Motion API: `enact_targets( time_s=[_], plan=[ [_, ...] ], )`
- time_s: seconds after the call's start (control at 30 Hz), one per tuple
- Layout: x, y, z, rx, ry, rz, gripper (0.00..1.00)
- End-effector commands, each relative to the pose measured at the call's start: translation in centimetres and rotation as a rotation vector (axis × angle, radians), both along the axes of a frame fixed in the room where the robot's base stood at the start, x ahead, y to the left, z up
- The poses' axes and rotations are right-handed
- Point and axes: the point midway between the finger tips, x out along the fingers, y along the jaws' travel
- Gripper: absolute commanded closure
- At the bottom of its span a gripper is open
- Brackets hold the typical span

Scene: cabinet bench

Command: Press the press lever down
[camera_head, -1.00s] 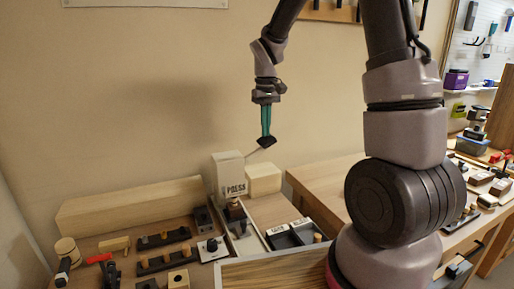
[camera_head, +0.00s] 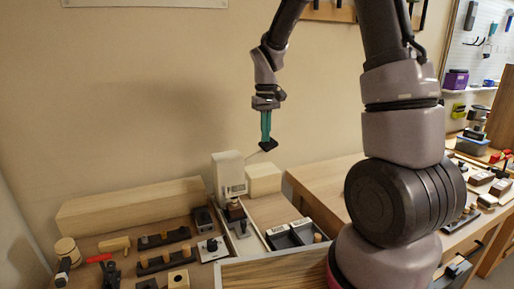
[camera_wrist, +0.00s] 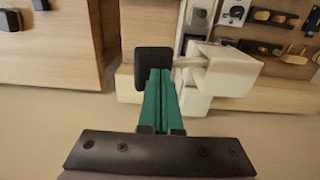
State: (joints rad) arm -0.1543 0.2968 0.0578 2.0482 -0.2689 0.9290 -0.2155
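The press (camera_head: 229,174) is a white block at the back of the bench with a dark label on its front. Its lever is a thin pale rod ending in a black knob (camera_head: 268,146), sticking out to the right and tilted slightly up. In the wrist view the knob (camera_wrist: 153,66) and the rod (camera_wrist: 189,62) join the press (camera_wrist: 232,72). My gripper (camera_head: 266,138) points down directly above the knob. Its teal fingers (camera_wrist: 160,74) are together with nothing between them. The fingertips appear to meet the knob's top; exact contact is hard to tell.
A pale block (camera_head: 263,179) stands right of the press. A long wooden block (camera_head: 130,213) lies along the wall. Dark trays (camera_head: 290,235) and several small fixtures and tools fill the bench in front. The space around the lever's outer end is open.

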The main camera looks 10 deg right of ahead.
Motion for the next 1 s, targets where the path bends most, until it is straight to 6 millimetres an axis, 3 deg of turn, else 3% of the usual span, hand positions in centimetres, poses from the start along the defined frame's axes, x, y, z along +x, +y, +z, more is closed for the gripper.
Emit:
enact_targets(
  time_s=[0.6,1.0],
  plan=[
    [0.1,-0.8,-2.0,-0.001,0.001,0.001,1.00],
    [0.1,-0.8,-2.1,0.000,0.002,0.001,1.00]
  ],
)
